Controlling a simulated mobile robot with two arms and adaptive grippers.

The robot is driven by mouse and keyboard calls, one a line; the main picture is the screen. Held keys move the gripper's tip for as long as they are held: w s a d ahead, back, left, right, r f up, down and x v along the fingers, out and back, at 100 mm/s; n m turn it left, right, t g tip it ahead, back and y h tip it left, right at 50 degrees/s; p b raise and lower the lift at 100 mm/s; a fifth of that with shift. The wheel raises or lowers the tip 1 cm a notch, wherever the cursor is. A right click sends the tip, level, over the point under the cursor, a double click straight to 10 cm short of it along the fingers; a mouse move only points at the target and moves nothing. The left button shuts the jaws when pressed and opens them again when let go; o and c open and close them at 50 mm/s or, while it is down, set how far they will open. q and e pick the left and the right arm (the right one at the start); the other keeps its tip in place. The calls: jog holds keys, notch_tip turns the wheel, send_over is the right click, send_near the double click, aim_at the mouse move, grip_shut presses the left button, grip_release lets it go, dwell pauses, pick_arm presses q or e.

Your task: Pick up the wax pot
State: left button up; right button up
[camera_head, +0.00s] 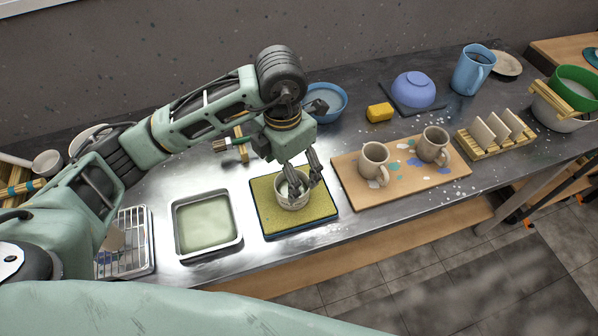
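A small pale pot (290,203), which I take to be the wax pot, stands upright on a yellow-green pad with a dark edge (265,217) at the middle of the counter. My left gripper (305,187) reaches down over the pot from above. One finger overlaps the pot's opening and the other is at its right side. The fingers are apart, with the right part of the rim seemingly between them. I cannot tell whether they grip the wall. The fingers hide part of the rim and the inside. My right gripper is not in view.
Left of the pad is a metal tray of pale green liquid (207,222) and a wire rack (137,258). Right is a wooden board (352,190) with two mugs (374,163). Behind are a blue bowl (335,101) and a yellow sponge (380,112). The counter's front edge is close.

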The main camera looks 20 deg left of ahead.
pick_arm(q)
jog(key=f+p, duration=0.2)
jog(key=f, duration=0.1)
jog(key=f+p, duration=0.1)
jog(key=f, duration=0.1)
jog(key=shift+w+d, duration=0.25)
jog(key=shift+d, duration=0.15)
jog(key=shift+w+f, duration=0.15)
jog(key=shift+f, duration=0.45)
jog(key=shift+w+f, duration=0.15)
jog(key=shift+f, duration=0.6)
jog(key=shift+s, duration=0.1)
jog(key=c, duration=0.9)
jog(key=shift+r, duration=0.1)
jog(key=c, duration=0.5)
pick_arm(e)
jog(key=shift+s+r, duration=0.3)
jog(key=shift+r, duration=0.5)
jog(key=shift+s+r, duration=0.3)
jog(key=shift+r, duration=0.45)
